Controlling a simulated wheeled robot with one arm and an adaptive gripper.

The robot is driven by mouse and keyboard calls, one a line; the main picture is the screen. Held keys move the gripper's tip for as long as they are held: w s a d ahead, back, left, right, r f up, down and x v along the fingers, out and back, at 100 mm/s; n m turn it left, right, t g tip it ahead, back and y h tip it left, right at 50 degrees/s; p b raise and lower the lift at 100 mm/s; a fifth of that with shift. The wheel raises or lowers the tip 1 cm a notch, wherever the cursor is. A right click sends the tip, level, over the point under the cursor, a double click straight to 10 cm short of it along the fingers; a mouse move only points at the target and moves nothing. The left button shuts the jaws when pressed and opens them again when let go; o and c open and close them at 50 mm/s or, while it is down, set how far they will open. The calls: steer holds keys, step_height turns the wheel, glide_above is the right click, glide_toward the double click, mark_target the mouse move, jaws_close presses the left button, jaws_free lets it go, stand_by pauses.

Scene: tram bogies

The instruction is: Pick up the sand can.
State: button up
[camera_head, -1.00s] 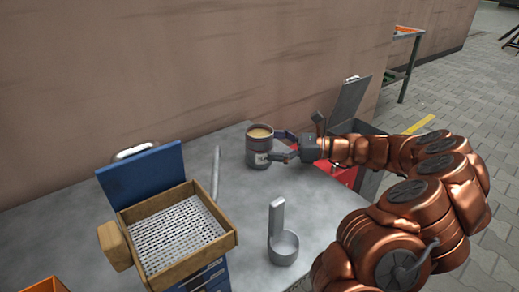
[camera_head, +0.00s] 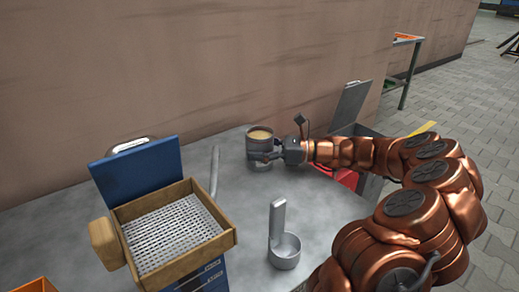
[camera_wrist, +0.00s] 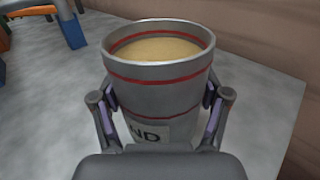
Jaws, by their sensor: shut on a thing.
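The sand can (camera_head: 260,138) is a grey metal can with red bands, full of tan sand. It stands upright at the back of the grey table, near the wall. In the wrist view the can (camera_wrist: 160,88) fills the middle, with a white label ending in "ND" low on its side. My gripper (camera_head: 272,154) is shut on the can, coming from the right. In the wrist view its two fingers (camera_wrist: 163,112) press on either side of the can. I cannot tell whether the can's base touches the table.
A wooden sieve box (camera_head: 178,232) with a mesh sits on a blue unit at the left front. A grey scoop-like cup (camera_head: 285,252) with an upright handle stands at the front middle. A grey bar (camera_head: 215,172) lies left of the can. A red thing (camera_head: 347,179) is partly behind my arm.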

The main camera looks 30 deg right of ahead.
mark_target(257, 136)
steer(key=c, duration=0.4)
steer(key=shift+r, duration=0.15)
steer(key=shift+r+p, duration=1.2)
steer(key=shift+r, duration=0.5)
steer(key=s+a+r+p, duration=0.1)
steer(key=s+a+p, duration=0.3)
steer(key=s+a, duration=0.6)
steer(key=shift+s+a+r, duration=0.15)
steer(key=shift+s+a, duration=0.05)
steer(key=shift+s, duration=0.55)
steer(key=shift+s+a, duration=0.15)
